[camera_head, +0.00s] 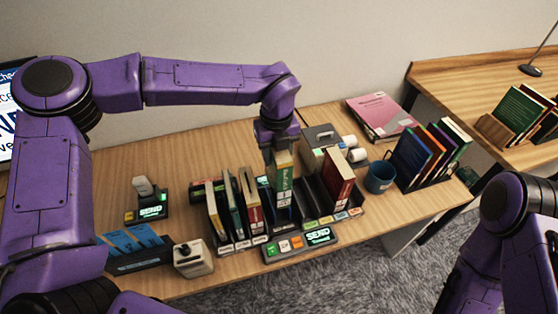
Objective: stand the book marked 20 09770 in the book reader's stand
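My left gripper (278,142) reaches down from above and is shut on the top of a green book (284,187) with a pale upper part. The book is upright in the row of slots, between a red book on its left and dark empty dividers on its right. Its foot is hidden, so I cannot tell whether it rests in a slot. The number 20 09770 is not readable on any book. A small device (148,205) with a lit SEND screen and a grey upright part stands at the left; I cannot tell whether it is the book reader. My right gripper is out of view.
Several books (224,215) and a red book (338,178) stand in the slotted rack. A SEND console (300,245) sits in front. A blue mug (380,177), a book rack (432,158), a white container (193,259) and a blue-card tray (135,248) are around it.

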